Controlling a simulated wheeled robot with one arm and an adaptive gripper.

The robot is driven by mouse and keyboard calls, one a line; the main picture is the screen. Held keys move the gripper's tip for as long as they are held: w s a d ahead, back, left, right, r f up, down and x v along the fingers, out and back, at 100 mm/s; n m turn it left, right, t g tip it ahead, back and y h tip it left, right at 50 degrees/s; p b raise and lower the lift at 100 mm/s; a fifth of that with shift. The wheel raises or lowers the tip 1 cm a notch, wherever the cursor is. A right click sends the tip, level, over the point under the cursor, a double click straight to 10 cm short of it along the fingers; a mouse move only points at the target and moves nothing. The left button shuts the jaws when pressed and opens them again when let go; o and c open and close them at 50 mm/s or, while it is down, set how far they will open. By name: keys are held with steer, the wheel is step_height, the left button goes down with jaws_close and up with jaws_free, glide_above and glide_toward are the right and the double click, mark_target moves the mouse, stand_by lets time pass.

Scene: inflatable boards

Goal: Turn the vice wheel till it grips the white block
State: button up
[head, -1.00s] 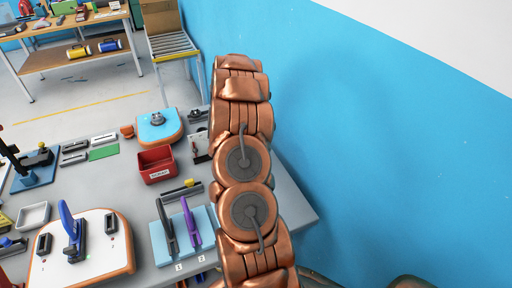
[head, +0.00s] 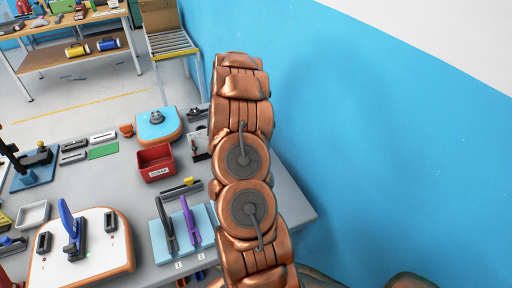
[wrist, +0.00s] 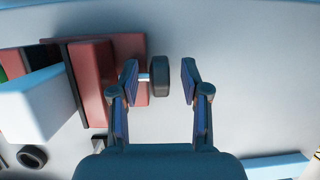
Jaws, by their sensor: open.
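In the wrist view the red vice (wrist: 93,76) lies at the left, with a dark round wheel (wrist: 159,77) on a short silver shaft at its right side. My gripper (wrist: 159,83) is open, one finger on each side of the wheel. The left finger overlaps the shaft and vice edge in the picture; the right finger is apart from the wheel. The white block (wrist: 35,104) stands left of the vice's dark-faced jaw. I cannot tell whether block and jaw touch. In the head view my arm hides the gripper, and I cannot make out the vice or block.
The grey table (head: 115,178) holds a red bin (head: 156,162), a blue board (head: 158,124), a light blue pad with two handled tools (head: 184,236), and a white board with a blue-handled tool (head: 82,250). A blue wall (head: 390,150) stands right of my arm.

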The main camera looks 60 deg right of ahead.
steer(key=shift+w+r, duration=0.1)
steer(key=shift+r, duration=0.1)
steer(key=v, duration=1.1)
steer(key=shift+r, duration=0.3)
steer(key=shift+a, duration=0.15)
